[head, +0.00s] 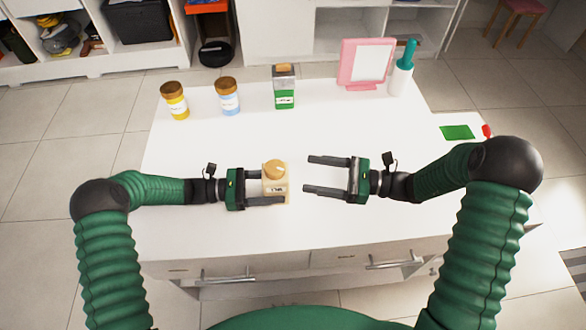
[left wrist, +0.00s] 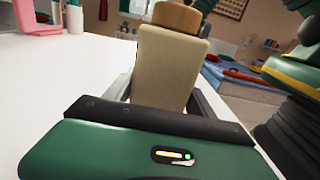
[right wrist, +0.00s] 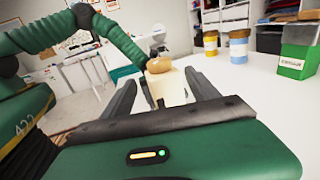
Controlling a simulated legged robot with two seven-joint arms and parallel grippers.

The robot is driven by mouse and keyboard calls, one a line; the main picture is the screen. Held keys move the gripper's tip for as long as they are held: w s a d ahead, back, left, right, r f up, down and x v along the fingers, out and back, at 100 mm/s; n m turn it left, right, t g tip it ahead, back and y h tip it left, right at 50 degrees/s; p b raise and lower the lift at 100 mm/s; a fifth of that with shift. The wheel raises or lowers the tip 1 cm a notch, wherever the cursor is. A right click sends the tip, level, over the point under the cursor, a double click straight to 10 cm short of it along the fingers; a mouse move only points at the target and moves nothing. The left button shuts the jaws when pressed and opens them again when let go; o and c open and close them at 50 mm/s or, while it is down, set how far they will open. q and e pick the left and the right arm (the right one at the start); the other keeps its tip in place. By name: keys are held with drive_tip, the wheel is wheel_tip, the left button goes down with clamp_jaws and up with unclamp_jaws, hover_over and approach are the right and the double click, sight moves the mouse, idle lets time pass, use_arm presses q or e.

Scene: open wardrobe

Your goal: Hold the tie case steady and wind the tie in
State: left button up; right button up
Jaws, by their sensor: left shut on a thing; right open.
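The tie case is a cream box (head: 275,190) with a round tan wooden knob (head: 274,169) on top. It stands upright on the white table, left of centre. My left gripper (head: 284,187) is shut on the cream box from the left side. The box also shows between the fingers in the left wrist view (left wrist: 168,68). My right gripper (head: 306,174) is open and empty, a short way right of the box, its fingers pointing at it. In the right wrist view the knob (right wrist: 159,64) shows beyond the open fingers. No tie strip is visible.
A yellow jar (head: 175,103), a blue jar (head: 228,99) and a green-labelled container (head: 284,90) stand along the table's back. A pink frame (head: 365,64) and a white bottle with a teal top (head: 402,75) stand back right. The table's front is clear.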

drive_tip(key=shift+s+d, duration=0.15)
drive_tip(key=shift+d, duration=0.35)
use_arm(q)
drive_tip(key=o, duration=1.3)
drive_tip(key=shift+o, duration=1.1)
drive_tip(key=shift+a, duration=0.1)
